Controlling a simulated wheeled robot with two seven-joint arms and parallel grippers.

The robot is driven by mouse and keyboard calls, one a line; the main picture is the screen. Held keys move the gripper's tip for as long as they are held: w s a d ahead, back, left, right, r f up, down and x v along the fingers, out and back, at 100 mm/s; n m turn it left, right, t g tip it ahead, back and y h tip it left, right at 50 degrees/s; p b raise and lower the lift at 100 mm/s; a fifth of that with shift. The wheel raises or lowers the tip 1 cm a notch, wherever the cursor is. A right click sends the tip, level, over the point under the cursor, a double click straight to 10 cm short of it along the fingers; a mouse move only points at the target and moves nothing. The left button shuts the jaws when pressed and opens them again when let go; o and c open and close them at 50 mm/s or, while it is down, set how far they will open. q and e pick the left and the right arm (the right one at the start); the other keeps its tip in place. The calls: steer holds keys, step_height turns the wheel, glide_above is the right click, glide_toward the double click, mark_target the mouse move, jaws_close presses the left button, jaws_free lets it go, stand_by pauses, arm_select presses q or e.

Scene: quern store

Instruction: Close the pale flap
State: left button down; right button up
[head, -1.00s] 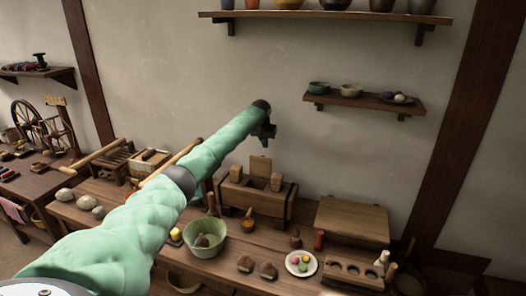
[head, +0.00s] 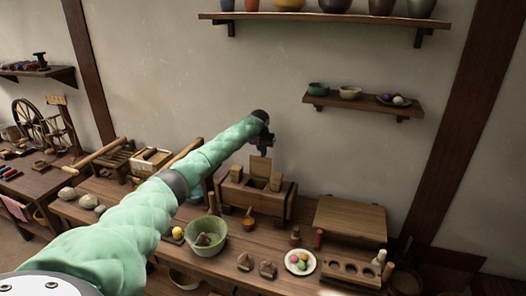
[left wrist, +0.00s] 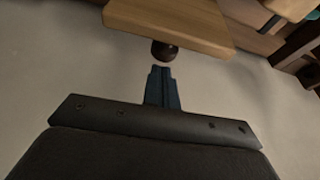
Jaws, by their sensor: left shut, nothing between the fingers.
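The pale flap (head: 260,166) stands upright, open, at the back of a wooden box (head: 235,197) on the bench. It also shows in the left wrist view as a pale board (left wrist: 175,22) with a dark round knob (left wrist: 164,50) on its edge. My left gripper (head: 266,152) is shut and empty, close above the top of the flap. In the left wrist view its fingertips (left wrist: 160,69) point at the knob, just short of it; I cannot tell if they touch. My right gripper is not in view.
Two blocks (head: 276,181) stand at the box's top. A green bowl (head: 221,238), a plate (head: 300,272) with coloured balls and a wooden case (head: 350,216) share the bench. A small shelf (head: 365,104) is on the wall at right. The air before the wall is clear.

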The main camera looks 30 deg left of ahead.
arm_select(q)
steer(key=shift+s+d, duration=0.15)
steer(key=shift+s, duration=0.35)
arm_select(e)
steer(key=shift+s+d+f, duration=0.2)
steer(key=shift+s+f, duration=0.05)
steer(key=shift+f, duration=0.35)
arm_select(q)
steer(key=shift+s, duration=0.1)
steer(key=shift+s, duration=0.1)
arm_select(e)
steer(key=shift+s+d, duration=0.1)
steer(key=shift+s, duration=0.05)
